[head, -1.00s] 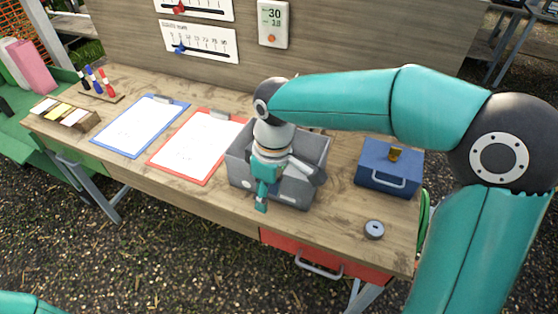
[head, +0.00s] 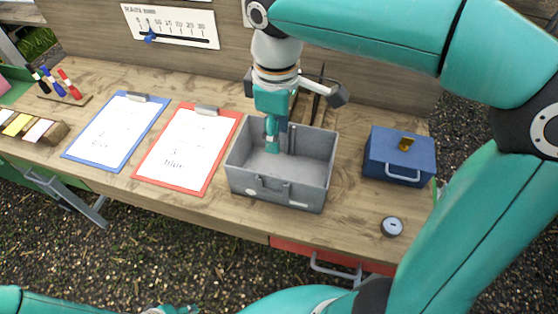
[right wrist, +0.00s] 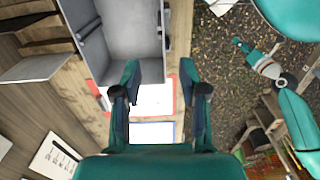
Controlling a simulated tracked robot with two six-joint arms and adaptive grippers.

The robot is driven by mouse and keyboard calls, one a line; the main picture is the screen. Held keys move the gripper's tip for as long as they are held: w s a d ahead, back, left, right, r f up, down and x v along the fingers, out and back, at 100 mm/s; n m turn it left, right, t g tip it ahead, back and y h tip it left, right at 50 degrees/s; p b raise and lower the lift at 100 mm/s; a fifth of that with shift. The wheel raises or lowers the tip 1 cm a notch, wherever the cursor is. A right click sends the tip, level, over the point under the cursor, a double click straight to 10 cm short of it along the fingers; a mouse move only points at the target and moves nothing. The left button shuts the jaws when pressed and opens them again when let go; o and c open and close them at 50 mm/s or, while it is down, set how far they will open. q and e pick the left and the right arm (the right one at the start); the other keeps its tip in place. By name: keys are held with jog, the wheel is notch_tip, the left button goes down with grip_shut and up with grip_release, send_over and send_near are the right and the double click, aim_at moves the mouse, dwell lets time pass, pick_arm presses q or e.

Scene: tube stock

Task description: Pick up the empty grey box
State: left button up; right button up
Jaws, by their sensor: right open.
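The empty grey box (head: 277,193) stands upright on the wooden workbench, its inside bare and a handle on its front wall. It also shows in the right wrist view (right wrist: 125,38), at the top. My right gripper (head: 272,136) points down over the back left part of the box. In the right wrist view its two fingers (right wrist: 164,90) are apart, with nothing between them. I cannot tell whether a finger touches the box. My left gripper (head: 178,309) only just shows at the bottom edge of the head view. Its jaws are too unclear to read.
A red clipboard (head: 185,150) and a blue clipboard (head: 118,130) lie left of the box. A blue case (head: 398,160) with a brass padlock and a round grey disc (head: 392,227) are to its right. A brown rack (head: 303,108) stands close behind it.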

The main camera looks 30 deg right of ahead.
jog(key=f, duration=0.9)
jog(key=shift+w+a+f, duration=0.15)
jog(key=shift+a+f, duration=0.15)
jog(key=shift+a, duration=0.1)
jog(key=shift+w+d+f+p, duration=0.1)
jog(key=shift+f+p, duration=0.1)
jog(key=shift+f, duration=1.15)
jog(key=shift+d+f+p, duration=0.1)
jog(key=shift+f+p, duration=0.1)
jog(key=shift+f, duration=1.1)
grip_shut()
